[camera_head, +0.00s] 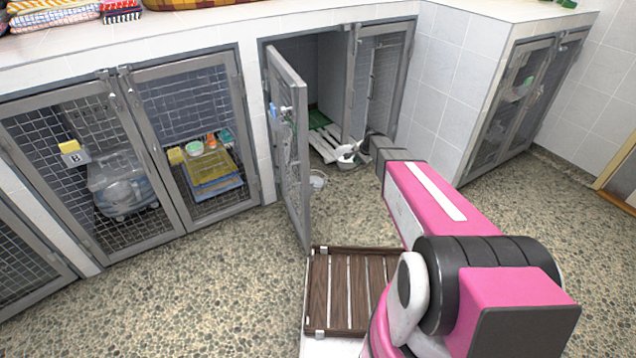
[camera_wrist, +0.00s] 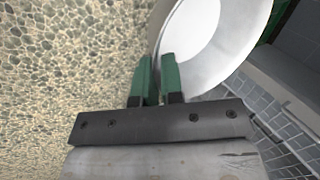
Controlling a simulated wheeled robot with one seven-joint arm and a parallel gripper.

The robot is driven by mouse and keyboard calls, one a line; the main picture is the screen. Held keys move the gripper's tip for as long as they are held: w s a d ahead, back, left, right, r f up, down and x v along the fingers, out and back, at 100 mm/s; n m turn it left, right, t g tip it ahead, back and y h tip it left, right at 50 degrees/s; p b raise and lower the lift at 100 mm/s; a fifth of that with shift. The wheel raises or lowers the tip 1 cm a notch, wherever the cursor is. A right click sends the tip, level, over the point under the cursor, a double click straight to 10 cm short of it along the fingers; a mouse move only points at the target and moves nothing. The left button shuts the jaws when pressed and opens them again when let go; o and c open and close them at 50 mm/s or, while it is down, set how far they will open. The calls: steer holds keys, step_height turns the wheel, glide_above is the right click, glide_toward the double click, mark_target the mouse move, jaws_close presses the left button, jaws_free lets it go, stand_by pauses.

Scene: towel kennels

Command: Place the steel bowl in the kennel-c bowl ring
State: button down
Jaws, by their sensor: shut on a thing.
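The steel bowl (camera_wrist: 215,40) shows at the top of the wrist view, its rim between the two green fingers of my gripper (camera_wrist: 155,72). My gripper is shut on that rim. In the head view the bowl (camera_head: 346,164) is small, at the end of my arm, in front of the open middle kennel (camera_head: 322,130). No letter is readable on this kennel.
The open mesh door (camera_head: 290,145) swings out left of my gripper. Closed kennels stand to the left, one with a B tag (camera_head: 74,157). A brown slatted tray (camera_head: 345,290) is near my base. Pebbled floor is clear at left.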

steer(key=s+a, duration=0.2)
steer(key=a, duration=0.3)
steer(key=s+a+f, duration=0.1)
steer(key=s+a, duration=0.1)
steer(key=a, duration=0.3)
steer(key=s+a+f, duration=0.1)
steer(key=s+a, duration=0.2)
steer(key=a, duration=0.2)
steer(key=shift+a, duration=0.4)
steer(key=shift+s+a+f, duration=0.1)
steer(key=shift+f, duration=1.15)
steer(key=shift+s+a+f, duration=0.1)
steer(key=shift+f, duration=1.15)
steer(key=c, duration=1.2)
jaws_free()
steer(key=shift+w, duration=0.1)
steer(key=shift+c, duration=0.2)
steer(key=shift+r, duration=0.15)
steer(key=s+d+v, duration=0.1)
steer(key=v, duration=1.2)
steer(key=s+d+r+n+g+h, duration=0.1)
steer(key=s+d+r+n, duration=0.3)
steer(key=s+d, duration=0.5)
steer(key=s+d+r+n+g+h, duration=0.2)
steer(key=s+d+r+n, duration=0.3)
steer(key=s+d, duration=0.4)
steer(key=s+g, duration=0.1)
steer(key=s, duration=0.2)
steer(key=shift+s+r, duration=0.25)
steer(key=shift+s, duration=0.15)
